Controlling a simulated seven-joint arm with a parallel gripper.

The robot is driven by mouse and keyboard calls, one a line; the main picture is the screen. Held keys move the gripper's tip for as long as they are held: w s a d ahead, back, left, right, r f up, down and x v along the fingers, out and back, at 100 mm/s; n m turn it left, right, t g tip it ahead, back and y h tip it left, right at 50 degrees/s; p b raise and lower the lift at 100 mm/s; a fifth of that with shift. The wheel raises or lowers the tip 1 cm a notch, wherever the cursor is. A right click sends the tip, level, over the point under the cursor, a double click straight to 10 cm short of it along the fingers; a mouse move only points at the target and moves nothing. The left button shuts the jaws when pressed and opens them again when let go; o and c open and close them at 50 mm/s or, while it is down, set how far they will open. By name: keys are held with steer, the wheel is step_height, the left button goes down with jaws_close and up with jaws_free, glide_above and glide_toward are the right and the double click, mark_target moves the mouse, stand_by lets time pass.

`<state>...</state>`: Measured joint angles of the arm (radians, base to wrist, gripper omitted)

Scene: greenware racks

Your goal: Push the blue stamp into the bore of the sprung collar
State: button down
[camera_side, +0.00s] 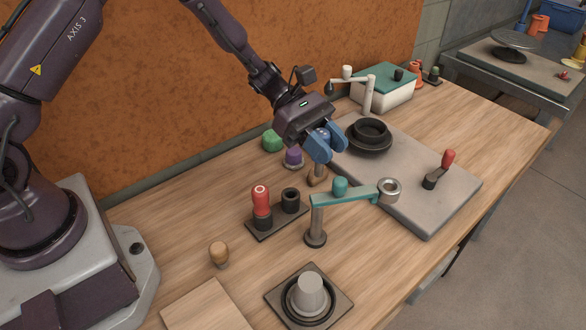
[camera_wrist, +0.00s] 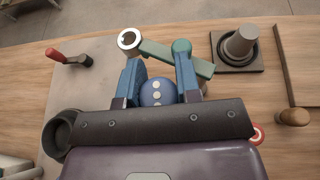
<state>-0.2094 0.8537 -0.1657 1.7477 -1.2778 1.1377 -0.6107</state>
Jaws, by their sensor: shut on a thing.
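The blue stamp shows as a round blue head with pale dots in the wrist view (camera_wrist: 158,92). My gripper (camera_wrist: 160,68) is shut on it, one blue finger on each side. In the side view my gripper (camera_side: 329,149) holds the stamp (camera_side: 322,134) above the table; the fingers hide most of it. I take the sprung collar to be the pale metal ring (camera_side: 389,190) at the free end of a teal arm (camera_side: 345,196). It also shows in the wrist view (camera_wrist: 129,39), beyond the fingers. The stamp is apart from the ring, to its upper left in the side view.
A black rack (camera_side: 270,226) holds a red-handled stamp (camera_side: 261,203) beside an empty black socket (camera_side: 290,197). A purple (camera_side: 293,157) and a green piece (camera_side: 273,140) stand behind. A red-handled lever (camera_side: 440,168) and black bowl (camera_side: 369,140) are on the grey slab (camera_side: 415,212).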

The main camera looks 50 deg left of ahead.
steer(key=w+d+r+n+t, duration=0.3)
steer(key=w+d+r, duration=0.4)
steer(key=d, duration=0.4)
steer(key=shift+r+y, duration=0.4)
steer(key=shift+r, duration=0.5)
steer(key=shift+w+d, duration=0.1)
steer(key=shift+f, duration=2.9)
steer(key=shift+f, duration=0.35)
steer(key=shift+f, duration=0.25)
steer(key=shift+f, duration=0.2)
steer(key=shift+f, duration=0.35)
